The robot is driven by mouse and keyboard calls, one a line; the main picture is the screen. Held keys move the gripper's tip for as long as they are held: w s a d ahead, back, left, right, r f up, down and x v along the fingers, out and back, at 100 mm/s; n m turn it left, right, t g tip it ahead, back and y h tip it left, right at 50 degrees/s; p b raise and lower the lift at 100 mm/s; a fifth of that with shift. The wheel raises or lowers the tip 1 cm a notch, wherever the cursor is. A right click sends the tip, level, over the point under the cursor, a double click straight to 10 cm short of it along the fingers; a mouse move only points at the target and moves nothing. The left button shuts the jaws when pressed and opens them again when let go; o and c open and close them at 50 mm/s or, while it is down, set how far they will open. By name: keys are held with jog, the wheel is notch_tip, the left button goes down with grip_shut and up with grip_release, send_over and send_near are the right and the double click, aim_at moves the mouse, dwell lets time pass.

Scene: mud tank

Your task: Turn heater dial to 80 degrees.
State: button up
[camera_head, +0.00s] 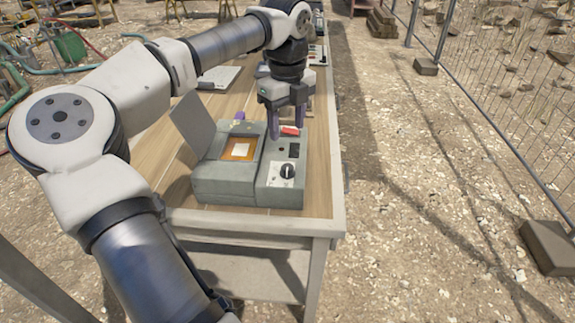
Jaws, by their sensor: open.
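The heater is a grey box (226,187) near the front end of the wooden table, with its lid (193,122) raised on the left. Its open well is orange inside and holds a small pale block (241,150). The heater dial (287,171) is a black knob with a white mark, low on the right-hand panel. A small dark display (294,150) and a red switch (290,130) sit above it. My gripper (287,128) points down, open and empty, over the back of the panel, behind the dial and apart from it. The dial's exact setting is too small to read.
The wooden table (166,165) has bare top left of the heater. A flat grey device (218,77) and other equipment stand farther back. A small purple item (239,116) is behind the heater.

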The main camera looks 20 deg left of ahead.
aim_at(288, 167)
notch_tip(288, 167, down, 11)
jog(key=b, duration=0.6)
jog(key=shift+b, duration=0.3)
jog(key=c, duration=1)
